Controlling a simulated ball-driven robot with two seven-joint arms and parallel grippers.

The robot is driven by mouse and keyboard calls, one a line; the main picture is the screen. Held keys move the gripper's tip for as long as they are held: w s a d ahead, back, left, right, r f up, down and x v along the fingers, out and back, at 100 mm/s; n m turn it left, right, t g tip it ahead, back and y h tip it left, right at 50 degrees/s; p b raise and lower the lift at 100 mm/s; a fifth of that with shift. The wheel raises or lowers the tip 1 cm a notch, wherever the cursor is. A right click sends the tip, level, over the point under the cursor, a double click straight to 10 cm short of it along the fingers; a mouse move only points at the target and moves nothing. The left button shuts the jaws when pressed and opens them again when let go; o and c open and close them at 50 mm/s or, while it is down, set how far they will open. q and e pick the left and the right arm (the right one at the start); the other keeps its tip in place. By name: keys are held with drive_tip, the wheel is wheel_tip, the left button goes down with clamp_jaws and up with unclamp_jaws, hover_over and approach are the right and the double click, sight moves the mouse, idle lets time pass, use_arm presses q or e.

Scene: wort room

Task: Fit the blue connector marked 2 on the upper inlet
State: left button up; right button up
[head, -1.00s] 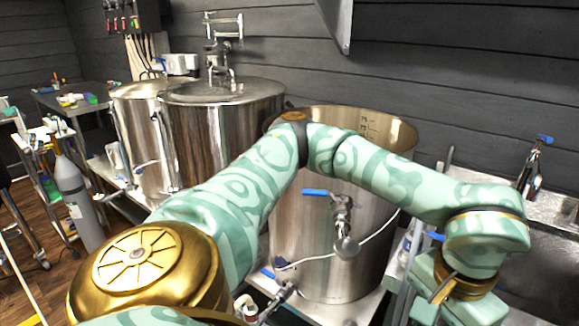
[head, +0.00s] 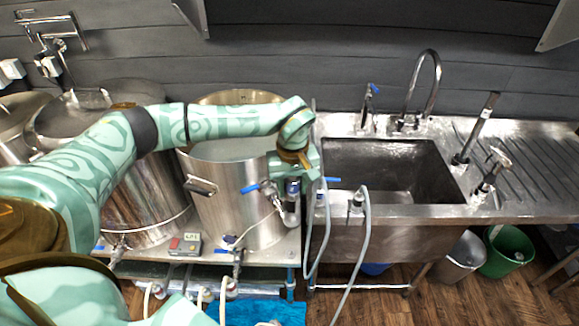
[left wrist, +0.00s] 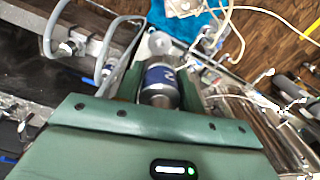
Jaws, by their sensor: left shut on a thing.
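My left gripper (head: 294,188) is shut on the blue connector (head: 293,188), a metal cylinder with a dark blue band. In the left wrist view the connector (left wrist: 160,84) shows a white 2 on its band, between the two fingers, with a pale round end away from the palm. In the head view it hangs end down at the right side of the open steel kettle, close to the upper valve with a blue lever (head: 250,188). Whether it touches that valve I cannot tell. Which fitting is the upper inlet is unclear. My right gripper is out of view.
A steel sink (head: 385,172) stands right of the kettle (head: 215,205). A grey hose (head: 363,245) hangs over its front. A lower valve (head: 237,256) and a small control box (head: 186,244) are by the kettle's base. A green bucket (head: 507,250) stands on the floor.

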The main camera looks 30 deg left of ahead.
use_arm(q)
drive_tip(key=shift+a+f, duration=0.1)
drive_tip(key=shift+f, duration=0.05)
drive_tip(key=b, duration=0.6)
hover_over(292, 216)
wheel_tip(292, 216, down, 6)
drive_tip(key=shift+w+a+r, duration=0.1)
drive_tip(key=shift+r, duration=0.1)
drive_tip(key=shift+w+f, duration=0.1)
drive_tip(key=shift+f, duration=0.6)
drive_tip(key=shift+p, duration=0.4)
drive_tip(key=shift+f+b, duration=0.35)
drive_tip(key=shift+f, duration=0.15)
drive_tip(key=shift+f+b, duration=0.45)
drive_tip(key=shift+f, duration=0.4)
